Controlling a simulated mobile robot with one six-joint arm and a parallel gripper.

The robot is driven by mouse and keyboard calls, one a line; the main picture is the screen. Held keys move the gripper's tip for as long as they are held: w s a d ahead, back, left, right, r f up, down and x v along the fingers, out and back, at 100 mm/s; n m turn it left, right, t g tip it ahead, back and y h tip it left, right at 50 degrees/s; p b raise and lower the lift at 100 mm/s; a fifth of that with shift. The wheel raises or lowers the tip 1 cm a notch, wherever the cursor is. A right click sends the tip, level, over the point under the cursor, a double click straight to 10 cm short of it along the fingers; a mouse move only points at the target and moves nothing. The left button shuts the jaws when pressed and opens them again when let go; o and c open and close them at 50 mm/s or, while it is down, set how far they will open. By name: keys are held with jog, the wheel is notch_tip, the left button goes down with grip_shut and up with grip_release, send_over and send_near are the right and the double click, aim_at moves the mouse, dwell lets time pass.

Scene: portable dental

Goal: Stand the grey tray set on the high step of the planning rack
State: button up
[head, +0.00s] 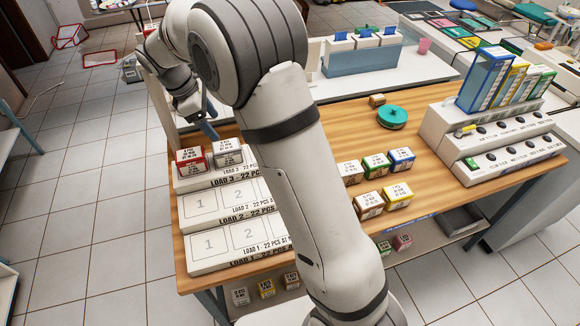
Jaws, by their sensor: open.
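The planning rack (205,237) is a white three-step stand with numbered places, at the left of the wooden table. The grey tray set (228,153), a small grey-and-white labelled box, stands upright on its high step, right of a red tray set (191,159). My gripper (208,131) is open, just above and behind the two boxes, and looks apart from the grey one. The fingertips are small and partly unclear. My arm hides the right part of the rack.
Several coloured boxes (375,166) stand mid-table, with a green round item (392,117) behind them. A white stepped holder (490,138) with upright coloured folders is at the right. More boxes (266,288) sit on a lower shelf. The visible lower rack steps are empty.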

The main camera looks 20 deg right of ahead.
jog(key=s+d+r+m+t+y, duration=0.1)
jog(key=s+d+r+m, duration=0.35)
jog(key=s, duration=0.25)
jog(key=s+d+r+m+y, duration=0.1)
jog(key=s+d+r+m, duration=0.25)
jog(key=s+d, duration=0.3)
jog(key=s+d+f+m+t+y, duration=0.2)
jog(key=s+m, duration=0.6)
jog(key=s, duration=0.7)
jog(key=shift+s+d+f+m, duration=0.3)
jog(key=shift+s+d+f, duration=0.1)
jog(key=shift+d, duration=0.3)
jog(key=shift+w, duration=0.1)
